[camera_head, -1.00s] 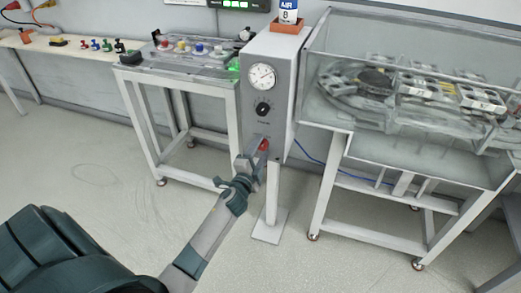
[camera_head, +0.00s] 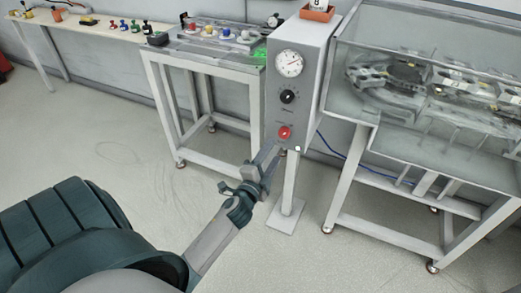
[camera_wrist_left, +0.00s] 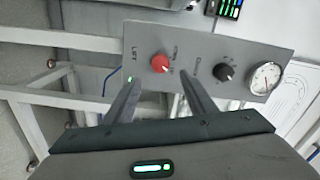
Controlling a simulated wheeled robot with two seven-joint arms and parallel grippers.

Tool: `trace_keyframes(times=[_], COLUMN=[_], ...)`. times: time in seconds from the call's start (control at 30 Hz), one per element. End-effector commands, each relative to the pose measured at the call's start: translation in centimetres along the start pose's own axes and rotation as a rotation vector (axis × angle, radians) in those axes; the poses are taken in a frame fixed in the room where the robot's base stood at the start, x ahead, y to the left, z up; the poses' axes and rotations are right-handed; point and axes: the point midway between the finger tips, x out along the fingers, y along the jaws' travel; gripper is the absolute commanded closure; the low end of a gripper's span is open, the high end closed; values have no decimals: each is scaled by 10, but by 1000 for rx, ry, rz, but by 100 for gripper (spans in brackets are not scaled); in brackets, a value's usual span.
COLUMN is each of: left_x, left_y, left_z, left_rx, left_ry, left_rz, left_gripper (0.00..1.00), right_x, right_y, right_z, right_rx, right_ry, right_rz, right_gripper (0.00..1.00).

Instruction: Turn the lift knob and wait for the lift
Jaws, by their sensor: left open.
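The lift knob is the red knob (camera_head: 284,132) low on the front of the grey control box (camera_head: 284,112). In the left wrist view the red knob (camera_wrist_left: 160,62) sits beside the printed word LIFT, in front of and between my finger tips. My left gripper (camera_head: 267,158) is open and empty, just below the knob in the head view; in the wrist view its fingers (camera_wrist_left: 158,80) point at the panel. The gripper looks apart from the knob. My right gripper is not in view.
A black knob (camera_head: 288,96) and a round gauge (camera_head: 289,64) are above the red knob. A clear-walled track case (camera_head: 425,115) stands right of the box. A table with coloured knobs (camera_head: 205,45) stands left. The floor on the left is clear.

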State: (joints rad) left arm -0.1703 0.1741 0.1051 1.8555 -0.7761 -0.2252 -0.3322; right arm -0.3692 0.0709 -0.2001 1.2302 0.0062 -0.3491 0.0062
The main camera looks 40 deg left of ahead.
Motion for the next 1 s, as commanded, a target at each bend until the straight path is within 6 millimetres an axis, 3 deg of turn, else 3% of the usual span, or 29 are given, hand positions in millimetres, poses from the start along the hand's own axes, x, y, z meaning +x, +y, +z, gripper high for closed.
trace_keyframes(times=[0.2, 0.4, 0.6, 1.0], left_x=[-43, -71, -84, -84], left_y=[2, 2, 1, 0], left_z=[1, 1, 0, 0], left_rx=[0, 1, 1, 1], left_ry=[-1, -1, 0, 0], left_rz=[2, 1, 0, 0], left_gripper=[49, 49, 49, 49], right_x=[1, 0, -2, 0], right_y=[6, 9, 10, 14], right_z=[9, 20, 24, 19], right_rx=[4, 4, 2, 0], right_ry=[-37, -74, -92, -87], right_rz=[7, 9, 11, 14], right_gripper=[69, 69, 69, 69])
